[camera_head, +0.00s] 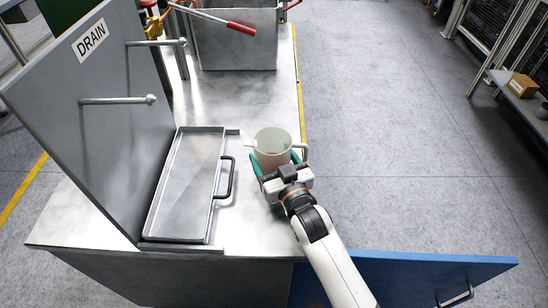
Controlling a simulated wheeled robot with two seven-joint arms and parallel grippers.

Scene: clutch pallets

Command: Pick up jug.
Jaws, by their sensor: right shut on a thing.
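A pale, translucent jug (272,142) with a spout to the left and a handle to the right stands upright near the right edge of the metal bench. My right gripper (277,166) reaches it from the front. Its green fingers are on both sides of the jug's body, shut on it. I cannot tell whether the jug's base touches the bench top. My left gripper is not in view.
A shallow metal tray (185,185) with a black handle lies left of the jug. A metal box (236,48) with a red-handled lever stands at the far end. A blue door (420,277) is open at front right.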

